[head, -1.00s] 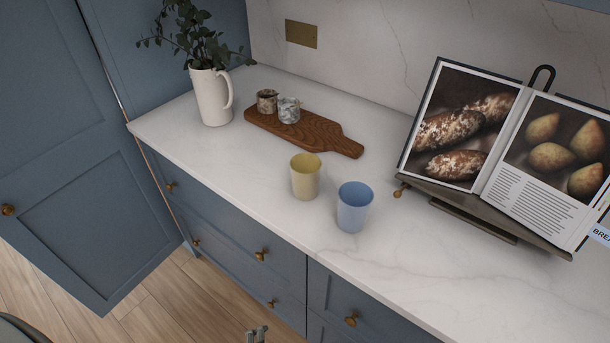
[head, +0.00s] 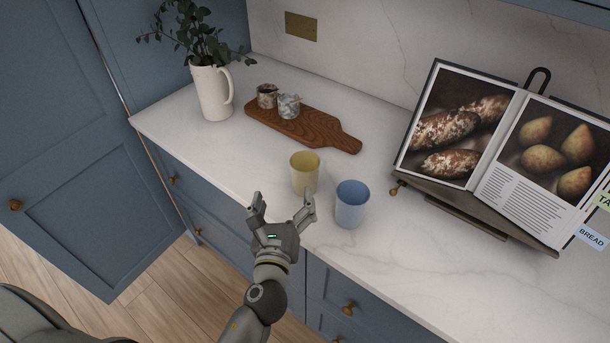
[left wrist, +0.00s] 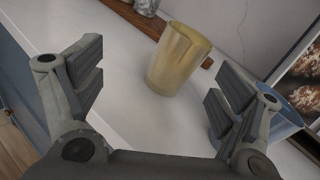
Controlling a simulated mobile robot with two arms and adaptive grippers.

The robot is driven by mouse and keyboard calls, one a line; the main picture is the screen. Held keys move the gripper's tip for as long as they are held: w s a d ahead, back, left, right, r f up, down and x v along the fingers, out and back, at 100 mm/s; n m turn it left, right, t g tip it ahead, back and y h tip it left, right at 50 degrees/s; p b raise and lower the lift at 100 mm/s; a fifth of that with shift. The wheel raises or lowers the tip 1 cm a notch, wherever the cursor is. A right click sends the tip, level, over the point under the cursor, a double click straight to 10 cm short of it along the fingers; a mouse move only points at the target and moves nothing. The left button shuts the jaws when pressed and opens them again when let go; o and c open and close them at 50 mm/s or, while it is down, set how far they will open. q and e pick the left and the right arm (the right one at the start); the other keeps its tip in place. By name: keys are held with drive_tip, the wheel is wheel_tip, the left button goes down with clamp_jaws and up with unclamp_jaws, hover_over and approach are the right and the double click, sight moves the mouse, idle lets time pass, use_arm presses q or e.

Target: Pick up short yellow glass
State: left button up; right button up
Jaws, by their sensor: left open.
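The short yellow glass (head: 304,170) stands upright on the white counter, left of a blue glass (head: 352,203). My left gripper (head: 282,198) is open and empty at the counter's front edge, just in front of the yellow glass. Its right finger overlaps the lower part of the glass in the head view; I cannot tell whether they touch. In the left wrist view the yellow glass (left wrist: 178,58) stands ahead, beyond the gap between the open fingers (left wrist: 160,85). The blue glass (left wrist: 282,115) is partly hidden behind the right finger there. My right gripper is not in view.
A wooden board (head: 318,130) with two small marbled cups lies behind the yellow glass. A white jug (head: 211,95) with leafy stems stands at the back left. An open book (head: 462,125) on a stand is at the right. Counter (head: 215,155) left of the glasses is clear.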

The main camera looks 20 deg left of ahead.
use_arm(q)
drive_tip(key=m, duration=0.1)
drive_tip(key=d+m+h, duration=0.1)
drive_tip(key=w+d+m+t, duration=0.1)
drive_tip(key=shift+d+r+m, duration=0.25)
drive_tip(key=shift+r+m, duration=0.05)
drive_tip(key=shift+r, duration=0.05)
drive_tip(key=p, duration=0.1)
approach(307, 155)
drive_tip(key=shift+w+m, duration=0.3)
drive_tip(key=shift+w, duration=0.15)
drive_tip(key=w, duration=0.3)
drive_tip(key=w+a+p, duration=0.1)
drive_tip(key=w, duration=0.1)
drive_tip(key=shift+w+f, duration=0.15)
drive_tip(key=shift+w, duration=0.05)
drive_tip(key=shift+w+f, duration=0.1)
drive_tip(key=shift+w, duration=0.35)
drive_tip(key=shift+s, duration=0.1)
drive_tip(key=shift+c, duration=1)
drive_tip(key=c, duration=1)
drive_tip(key=shift+c, duration=0.4)
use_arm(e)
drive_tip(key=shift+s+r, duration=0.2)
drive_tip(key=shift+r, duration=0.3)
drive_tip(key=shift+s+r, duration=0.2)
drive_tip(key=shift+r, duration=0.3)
